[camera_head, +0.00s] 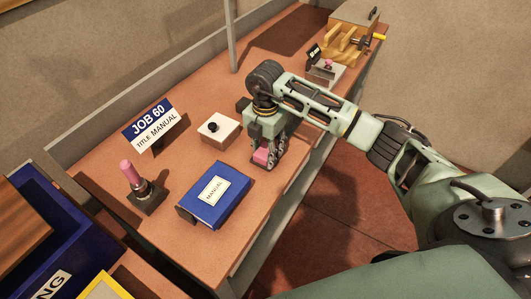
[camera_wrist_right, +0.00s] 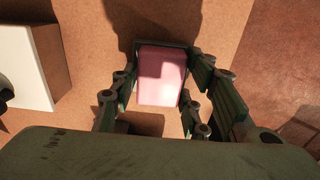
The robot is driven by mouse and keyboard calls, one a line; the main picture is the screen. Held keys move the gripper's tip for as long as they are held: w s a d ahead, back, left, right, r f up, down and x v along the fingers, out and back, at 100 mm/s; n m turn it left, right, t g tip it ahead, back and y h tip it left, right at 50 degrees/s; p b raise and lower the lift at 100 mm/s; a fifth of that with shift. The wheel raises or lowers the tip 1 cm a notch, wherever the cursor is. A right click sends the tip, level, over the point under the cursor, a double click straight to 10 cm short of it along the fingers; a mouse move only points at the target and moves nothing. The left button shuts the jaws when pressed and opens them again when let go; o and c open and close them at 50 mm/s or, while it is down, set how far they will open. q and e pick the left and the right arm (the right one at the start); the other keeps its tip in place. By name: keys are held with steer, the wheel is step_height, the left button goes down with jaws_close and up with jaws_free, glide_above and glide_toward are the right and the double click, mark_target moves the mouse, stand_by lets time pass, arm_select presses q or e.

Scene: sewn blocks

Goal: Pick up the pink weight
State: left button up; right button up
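A pink block (camera_wrist_right: 162,75), which I take to be the pink weight, lies between the fingers of my right gripper (camera_wrist_right: 165,95) in the right wrist view. A dark edge frames the block's far side. The fingers stand spread on either side, with slim gaps visible; contact cannot be made out. In the head view, the pink block (camera_head: 262,156) shows low at the tips of my right gripper (camera_head: 268,160), near the table's front edge, and is partly hidden by it. My left gripper is not in view.
On the table (camera_head: 190,255) are a blue manual (camera_head: 232,180), a white box with a black knob (camera_head: 219,130), a pink cylinder (camera_head: 131,172) on a dark base, and a JOB 60 sign (camera_head: 153,123). A wooden device (camera_head: 350,35) stands at the far end. A blue bin (camera_head: 60,225) is at left.

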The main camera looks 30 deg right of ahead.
jaws_close()
steer(key=shift+w+r, duration=0.1)
steer(key=shift+r, duration=0.05)
stand_by(0.4)
